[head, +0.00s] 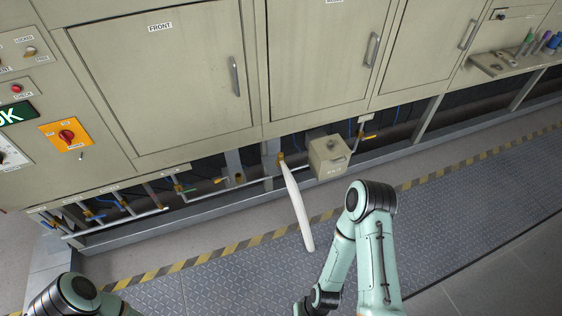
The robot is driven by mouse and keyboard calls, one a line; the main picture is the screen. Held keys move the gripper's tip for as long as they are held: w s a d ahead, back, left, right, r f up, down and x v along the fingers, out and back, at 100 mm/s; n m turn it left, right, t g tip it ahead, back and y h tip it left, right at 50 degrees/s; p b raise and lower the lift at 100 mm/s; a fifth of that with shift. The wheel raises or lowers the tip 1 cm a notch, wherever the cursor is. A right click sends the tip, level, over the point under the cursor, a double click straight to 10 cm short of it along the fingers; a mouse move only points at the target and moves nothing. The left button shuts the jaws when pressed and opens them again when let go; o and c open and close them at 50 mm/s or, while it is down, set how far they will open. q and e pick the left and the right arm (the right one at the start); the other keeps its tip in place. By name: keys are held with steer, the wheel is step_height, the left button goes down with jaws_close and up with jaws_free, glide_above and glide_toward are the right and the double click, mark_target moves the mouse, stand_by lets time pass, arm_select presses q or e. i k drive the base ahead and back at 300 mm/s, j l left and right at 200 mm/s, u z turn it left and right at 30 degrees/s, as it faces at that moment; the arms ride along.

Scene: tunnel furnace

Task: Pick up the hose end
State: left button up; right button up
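A white hose (296,203) hangs from a brass fitting (281,157) under the cabinet front. It slants down and to the right, and its lower free end (308,247) is over the grey tread-plate floor. I cannot tell whether that end touches the floor. My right arm is bent just right of the hose, with its lower links running to the bottom edge. My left arm shows only at the bottom left corner.
A beige box (328,158) with a lid sits right of the hose's top. Pipes with coloured valves (128,207) run under the cabinet at left. A metal sill (215,209) and a yellow-black stripe (190,262) edge the floor. The tread plate (235,275) left of the hose is clear.

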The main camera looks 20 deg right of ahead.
mark_target(280, 160)
steer(key=i+l+u, duration=0.45)
steer(key=i+l, duration=0.7)
steer(key=l, duration=0.15)
